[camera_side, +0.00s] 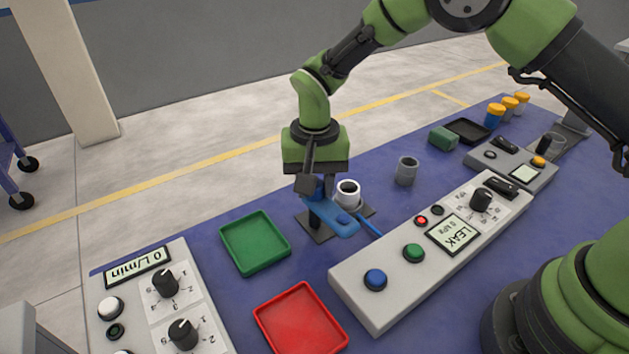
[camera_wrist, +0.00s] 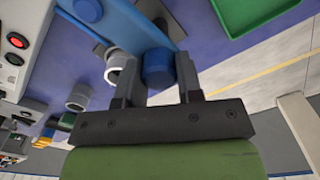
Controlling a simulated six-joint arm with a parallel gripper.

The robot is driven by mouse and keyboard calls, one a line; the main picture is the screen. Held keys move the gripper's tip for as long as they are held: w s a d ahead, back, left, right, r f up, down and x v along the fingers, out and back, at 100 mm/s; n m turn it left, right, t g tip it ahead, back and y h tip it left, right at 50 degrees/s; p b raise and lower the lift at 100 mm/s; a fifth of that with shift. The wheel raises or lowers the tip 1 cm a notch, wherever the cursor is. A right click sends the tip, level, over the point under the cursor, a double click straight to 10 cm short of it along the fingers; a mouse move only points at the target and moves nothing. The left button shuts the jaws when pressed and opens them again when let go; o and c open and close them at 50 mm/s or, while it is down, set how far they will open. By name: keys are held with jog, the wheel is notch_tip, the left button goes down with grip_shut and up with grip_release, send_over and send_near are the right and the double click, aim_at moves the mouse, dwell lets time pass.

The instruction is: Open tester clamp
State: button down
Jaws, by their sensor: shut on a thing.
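The tester clamp (camera_side: 343,226) has a blue arm and stands on a dark base plate (camera_side: 322,237). Its blue arm also shows in the wrist view (camera_wrist: 128,22), with a blue cylindrical knob (camera_wrist: 158,68) between my fingers. My gripper (camera_side: 314,190) points down at the clamp's rear-left end and is shut on this knob. A white pipe piece (camera_side: 347,191) stands upright beside the blue arm, and it shows in the wrist view (camera_wrist: 116,66) too. My gripper hides part of the clamp in the side view.
The tester panel (camera_side: 378,301) reads LEAK and 0 kPa. A green tray (camera_side: 256,243) and a red tray (camera_side: 302,318) lie empty in front. A grey pipe (camera_side: 407,170) stands behind. A flow panel (camera_side: 150,300) is at the left. Several orange-capped bottles (camera_side: 509,104) stand far right.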

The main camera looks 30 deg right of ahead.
jog(key=shift+m, duration=0.5)
jog(key=c, duration=0.8)
grip_release()
notch_tip(320, 180, up, 10)
jog(key=shift+r, duration=0.1)
jog(key=s+d+r+n+t+y, duration=0.1)
jog(key=s+d+r+t, duration=0.1)
jog(key=s+d+r, duration=0.3)
jog(key=s+d+r+t+y, duration=0.1)
jog(key=s+r, duration=0.3)
jog(key=r, duration=0.3)
jog(key=s+d+t, duration=0.1)
jog(key=s, duration=0.3)
jog(key=s+d+r+n+t, duration=0.1)
jog(key=s, duration=0.4)
jog(key=s+d+n+t, duration=0.1)
jog(key=s+t, duration=0.1)
jog(key=s, duration=0.3)
jog(key=shift+d+r, duration=0.15)
jog(key=shift+d, duration=0.2)
